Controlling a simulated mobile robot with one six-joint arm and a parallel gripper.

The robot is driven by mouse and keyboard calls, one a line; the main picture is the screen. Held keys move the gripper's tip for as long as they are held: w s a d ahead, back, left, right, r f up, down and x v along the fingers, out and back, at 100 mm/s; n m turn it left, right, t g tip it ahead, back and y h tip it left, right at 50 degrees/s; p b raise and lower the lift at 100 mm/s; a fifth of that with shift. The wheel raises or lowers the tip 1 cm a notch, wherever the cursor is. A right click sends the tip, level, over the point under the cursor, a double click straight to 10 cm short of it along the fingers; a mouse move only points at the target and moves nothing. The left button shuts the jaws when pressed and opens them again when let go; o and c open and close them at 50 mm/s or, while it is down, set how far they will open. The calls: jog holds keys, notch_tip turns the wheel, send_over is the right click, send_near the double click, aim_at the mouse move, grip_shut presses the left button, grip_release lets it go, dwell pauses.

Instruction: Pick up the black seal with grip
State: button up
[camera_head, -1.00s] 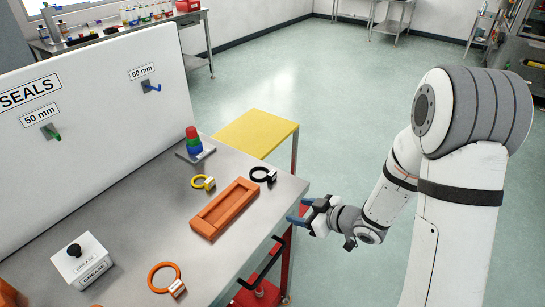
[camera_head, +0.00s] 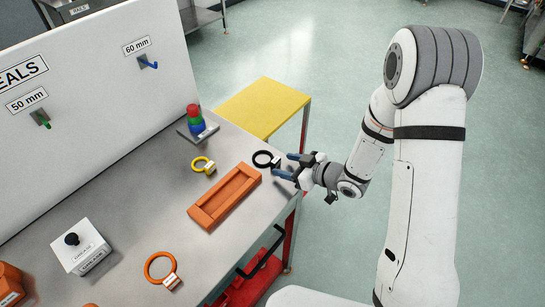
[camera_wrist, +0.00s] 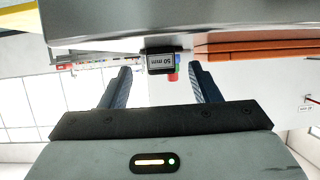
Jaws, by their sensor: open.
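The black seal (camera_head: 254,160) lies on the grey workbench near its right edge, in the head view. Its grip block faces my gripper and shows a "50 mm" label in the wrist view (camera_wrist: 160,62). My gripper (camera_head: 282,166) is open and empty at the bench edge, level with the seal, with its two blue fingers pointing at the grip. In the wrist view, which looks upside down, the grip stands ahead of and between the fingertips (camera_wrist: 163,76), and no contact shows. The ring is hidden behind the grip there.
An orange tray (camera_head: 194,212) lies just left of my gripper. A yellow-topped stand (camera_head: 262,105) is behind.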

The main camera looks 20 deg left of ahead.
jog(key=shift+x, duration=1.25)
jog(key=shift+c, duration=0.5)
jog(key=c, duration=1)
jog(key=shift+o, duration=0.2)
jog(key=shift+r, duration=0.1)
notch_tip(320, 180, up, 10)
